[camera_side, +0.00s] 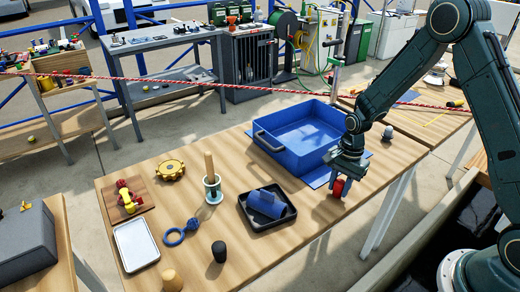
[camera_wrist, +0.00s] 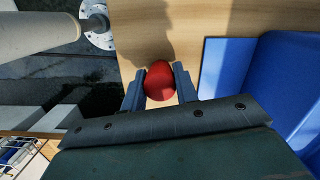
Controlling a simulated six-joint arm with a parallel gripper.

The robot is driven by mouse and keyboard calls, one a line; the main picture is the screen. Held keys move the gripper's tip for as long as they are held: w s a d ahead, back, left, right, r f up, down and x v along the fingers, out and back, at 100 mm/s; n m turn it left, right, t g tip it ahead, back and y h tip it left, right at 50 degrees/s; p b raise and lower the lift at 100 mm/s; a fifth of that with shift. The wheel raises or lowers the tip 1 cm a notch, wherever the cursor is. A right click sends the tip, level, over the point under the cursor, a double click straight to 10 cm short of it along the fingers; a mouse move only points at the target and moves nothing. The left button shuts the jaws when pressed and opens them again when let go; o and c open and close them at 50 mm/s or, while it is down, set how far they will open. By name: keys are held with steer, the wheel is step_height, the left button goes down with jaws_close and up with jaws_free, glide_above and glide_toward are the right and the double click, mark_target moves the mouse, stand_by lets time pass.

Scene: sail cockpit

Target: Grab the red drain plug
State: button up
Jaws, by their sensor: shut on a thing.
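The red drain plug (camera_side: 338,187) is at the right end of the wooden table, near its edge. My gripper (camera_side: 342,183) is over it, pointing down, with its fingers around the plug. In the wrist view, the plug (camera_wrist: 159,81) shows as a rounded red shape between the two fingertips of my gripper (camera_wrist: 158,85), which are shut on it. The plug is at or very near the table top; I cannot tell whether it touches the wood.
A blue bin (camera_side: 268,150) with a handle stands close to the left of my gripper, on a blue mat (camera_side: 316,178). A black tray (camera_side: 287,217) holding a blue cylinder (camera_side: 266,203) lies nearer the front. A small grey piece (camera_side: 388,132) stands behind. A red-white rope (camera_side: 200,83) crosses the background.

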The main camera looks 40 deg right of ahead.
mark_target(341, 181)
step_height(341, 181, up, 20)
stand_by(0.7)
steer(key=shift+d+f, duration=0.1)
stand_by(0.4)
